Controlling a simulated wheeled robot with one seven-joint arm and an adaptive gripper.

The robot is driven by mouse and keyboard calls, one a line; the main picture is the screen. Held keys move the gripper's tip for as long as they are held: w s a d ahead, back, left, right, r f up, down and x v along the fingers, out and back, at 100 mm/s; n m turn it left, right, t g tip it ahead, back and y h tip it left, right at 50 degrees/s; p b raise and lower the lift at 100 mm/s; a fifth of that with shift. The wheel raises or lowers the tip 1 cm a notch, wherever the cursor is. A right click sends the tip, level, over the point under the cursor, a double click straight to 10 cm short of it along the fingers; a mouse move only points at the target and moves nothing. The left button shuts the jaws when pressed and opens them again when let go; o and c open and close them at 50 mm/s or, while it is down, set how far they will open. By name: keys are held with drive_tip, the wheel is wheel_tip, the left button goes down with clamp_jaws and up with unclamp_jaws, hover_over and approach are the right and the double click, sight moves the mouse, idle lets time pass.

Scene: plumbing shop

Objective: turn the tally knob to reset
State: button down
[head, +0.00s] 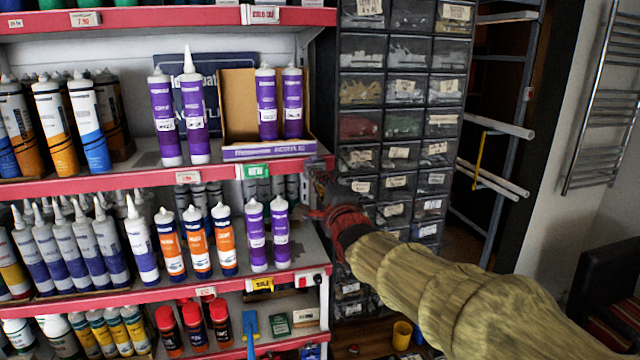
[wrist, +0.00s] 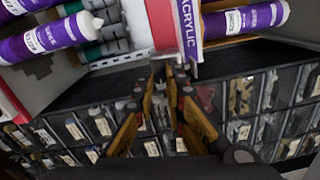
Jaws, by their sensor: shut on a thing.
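My gripper (head: 322,188) is at the right end of the middle red shelf rail (head: 240,172), beside the drawer cabinet. In the wrist view its two fingers (wrist: 163,80) are close together at the end of the red rail, below the purple-lettered acrylic box. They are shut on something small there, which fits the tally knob. The knob is hidden by the fingers, and its turn or reading cannot be seen. A small white device with a red part (head: 308,280) sits at the right end of the lower rail, apart from my gripper.
Purple tubes (head: 190,115) and an open cardboard box (head: 238,105) stand on the shelf above the rail. More tubes (head: 197,242) fill the shelf below. The dark drawer cabinet (head: 404,120) stands close behind my gripper. A pipe rack (head: 495,130) is further right.

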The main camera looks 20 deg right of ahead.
drive_tip(key=c, duration=1.8)
unclamp_jaws()
drive_tip(key=s, duration=1.2)
drive_tip(key=shift+f, duration=0.2)
